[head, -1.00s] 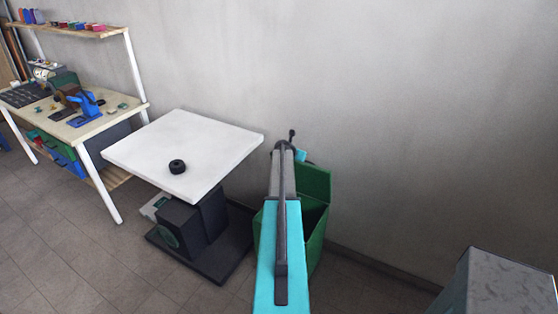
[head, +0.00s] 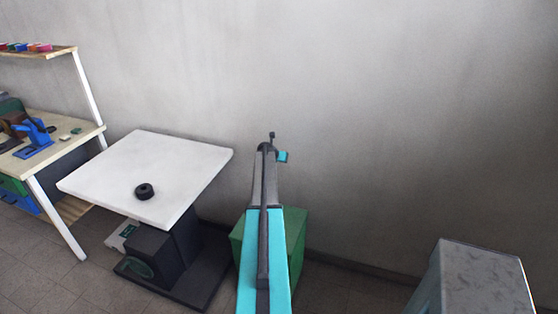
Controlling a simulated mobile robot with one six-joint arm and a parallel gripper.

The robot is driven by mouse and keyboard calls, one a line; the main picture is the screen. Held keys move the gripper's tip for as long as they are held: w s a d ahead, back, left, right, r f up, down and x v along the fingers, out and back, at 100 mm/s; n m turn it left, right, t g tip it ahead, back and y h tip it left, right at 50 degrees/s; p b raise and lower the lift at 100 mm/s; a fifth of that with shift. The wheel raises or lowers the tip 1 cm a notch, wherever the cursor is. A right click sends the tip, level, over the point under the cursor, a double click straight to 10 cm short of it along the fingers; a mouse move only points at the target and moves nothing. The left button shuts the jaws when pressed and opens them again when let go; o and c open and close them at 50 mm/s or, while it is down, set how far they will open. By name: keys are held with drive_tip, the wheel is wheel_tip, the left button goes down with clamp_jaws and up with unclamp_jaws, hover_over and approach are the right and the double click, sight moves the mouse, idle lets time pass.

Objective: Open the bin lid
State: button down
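The green bin (head: 296,235) stands on the floor against the wall, right of the white table. My arm crosses in front of it and hides its middle. No dark opening or raised lid shows now, and the visible top looks covered, so the lid appears down. My gripper (head: 272,140) is at the far end of my arm, above and behind the bin in the picture. Its fingers are too small and hidden to tell whether they are open, and I see nothing held.
A white-topped table (head: 185,165) with a black ring (head: 144,191) on it stands left of the bin. A workbench (head: 60,140) with tools is at the far left. A grey metal-topped box (head: 480,275) is at the lower right. The wall is close behind.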

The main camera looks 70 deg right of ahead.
drive_tip(key=shift+w+a, duration=0.15)
drive_tip(key=shift+w, duration=0.05)
idle(0.8)
drive_tip(key=shift+a, duration=0.1)
drive_tip(key=a+r+p, duration=0.1)
drive_tip(key=a+r, duration=0.2)
drive_tip(key=a, duration=0.6)
drive_tip(key=shift+s+r, duration=0.2)
drive_tip(key=shift+s, duration=0.1)
drive_tip(key=shift+a, duration=0.1)
idle(0.5)
